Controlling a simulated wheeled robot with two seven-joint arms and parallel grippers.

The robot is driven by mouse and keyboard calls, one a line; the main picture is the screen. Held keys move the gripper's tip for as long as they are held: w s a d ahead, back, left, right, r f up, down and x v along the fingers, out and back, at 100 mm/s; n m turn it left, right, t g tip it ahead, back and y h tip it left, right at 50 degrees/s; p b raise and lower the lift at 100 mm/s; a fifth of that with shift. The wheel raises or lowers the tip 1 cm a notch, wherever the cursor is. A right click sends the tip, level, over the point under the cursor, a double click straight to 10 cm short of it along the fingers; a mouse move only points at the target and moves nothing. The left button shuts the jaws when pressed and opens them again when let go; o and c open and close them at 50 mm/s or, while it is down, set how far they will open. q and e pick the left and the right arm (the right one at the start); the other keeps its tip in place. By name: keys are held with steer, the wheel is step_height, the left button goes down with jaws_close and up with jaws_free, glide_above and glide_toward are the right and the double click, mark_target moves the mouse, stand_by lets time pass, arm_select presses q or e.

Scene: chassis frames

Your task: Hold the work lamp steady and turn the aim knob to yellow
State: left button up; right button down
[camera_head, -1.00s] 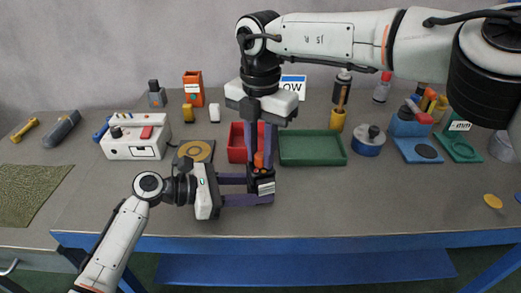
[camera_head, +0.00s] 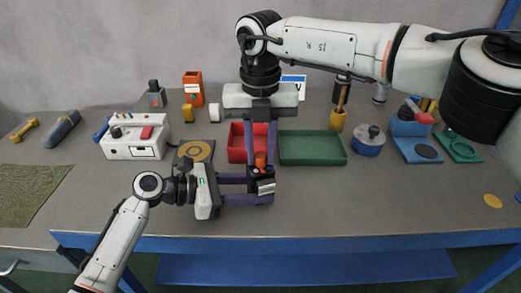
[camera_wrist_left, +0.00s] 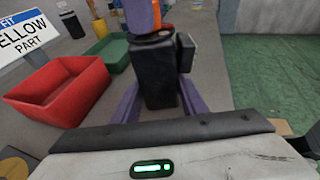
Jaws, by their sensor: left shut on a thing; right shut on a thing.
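The work lamp (camera_head: 261,173) is a small black block near the front of the table, with an orange aim knob (camera_head: 260,159) on top and a pale marked patch on its right. In the left wrist view the black lamp body (camera_wrist_left: 158,78) stands upright between my left gripper's purple fingers. My left gripper (camera_head: 262,187) comes from the left and is shut on the lamp body. My right gripper (camera_head: 264,151) points straight down from above and is shut on the knob. Its fingers partly hide the knob, and I cannot read the knob's setting.
A red tray (camera_head: 236,155) and a green tray (camera_head: 312,160) lie just behind the lamp. A sign (camera_wrist_left: 22,42) reading "FIT YELLOW PART" stands at the back, partly hidden by my right arm in the head view. The white control box (camera_head: 135,150) is left. The front-right table is mostly clear.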

mark_target(260, 155)
arm_select(q)
steer(key=shift+o, duration=0.2)
arm_select(e)
steer(key=shift+n, duration=0.9)
arm_select(q)
steer(key=shift+c, duration=0.2)
arm_select(e)
steer(key=c, duration=1.5)
jaws_free()
steer(key=shift+r, duration=0.15)
step_height(260, 155, up, 12)
steer(key=shift+f, duration=0.1)
arm_select(q)
steer(key=o, duration=0.9)
